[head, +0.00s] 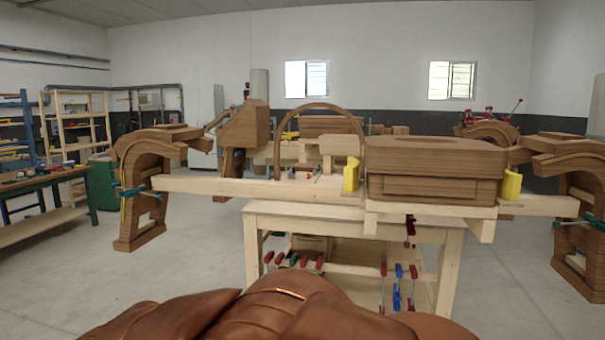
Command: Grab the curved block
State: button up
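Several wooden pieces have curves, and I cannot tell which one is the curved block. A thin wooden arch (318,108) stands upright behind the long pale beam, left of the big block. A large brown block (435,160) with a hollowed top lies on the beam. A curved, laminated wooden form (143,180) is at the left end of the beam, and a similar one (580,205) is at the right end. My gripper is not in view.
The pale beam (225,188) rests across a wooden workbench (400,225) with clamps on its lower part. Yellow pieces (351,174) flank the big block. A green bench (45,180) is at the left. A copper-brown shape I cannot identify fills the bottom edge. Grey floor is clear on both sides.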

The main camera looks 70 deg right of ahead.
aim_at(350, 172)
jog(key=z, duration=0.3)
jog(key=i, duration=1.35)
jog(key=z, duration=1.65)
jog(key=i, duration=0.85)
jog(key=z, duration=0.7)
